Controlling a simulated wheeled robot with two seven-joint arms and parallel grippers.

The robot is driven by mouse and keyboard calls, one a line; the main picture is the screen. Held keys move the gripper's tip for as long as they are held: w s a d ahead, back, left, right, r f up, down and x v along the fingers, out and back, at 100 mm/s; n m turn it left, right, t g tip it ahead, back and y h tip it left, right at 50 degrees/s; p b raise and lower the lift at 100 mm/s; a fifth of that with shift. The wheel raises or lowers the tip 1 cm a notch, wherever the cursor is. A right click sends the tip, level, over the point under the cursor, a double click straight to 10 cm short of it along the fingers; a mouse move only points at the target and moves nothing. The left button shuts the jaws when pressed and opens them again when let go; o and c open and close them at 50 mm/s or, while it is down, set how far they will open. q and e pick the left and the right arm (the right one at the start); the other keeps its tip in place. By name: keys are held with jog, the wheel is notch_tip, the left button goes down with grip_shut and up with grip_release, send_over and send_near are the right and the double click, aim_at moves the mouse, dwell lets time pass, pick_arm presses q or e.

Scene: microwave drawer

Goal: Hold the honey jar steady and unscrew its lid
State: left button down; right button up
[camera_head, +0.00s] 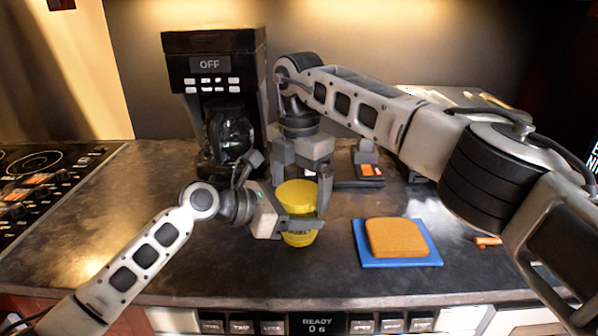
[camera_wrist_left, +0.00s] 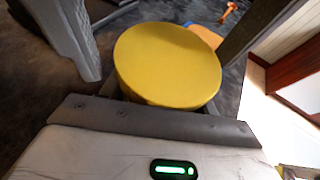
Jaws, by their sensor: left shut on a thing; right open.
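The honey jar (camera_head: 299,238) is a yellow jar standing upright on the dark counter, with a yellow lid (camera_head: 296,194) on top. The lid's flat round top fills the middle of the left wrist view (camera_wrist_left: 168,65). My left gripper (camera_head: 300,224) is shut on the jar's body from the left, below the lid. My right gripper (camera_head: 305,178) points down from above with its fingers apart around or just behind the lid; I cannot tell whether they touch it. Part of the jar's body is hidden behind my left fingers.
A black coffee maker (camera_head: 212,72) stands behind at the left. A slice of bread (camera_head: 396,237) lies on a blue board (camera_head: 430,257) to the right. A small dark device (camera_head: 366,168) sits behind the jar. A stovetop (camera_head: 40,170) is at the far left. The front-left counter is clear.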

jog(key=c, duration=1)
jog(key=n, duration=0.3)
jog(key=o, duration=1.1)
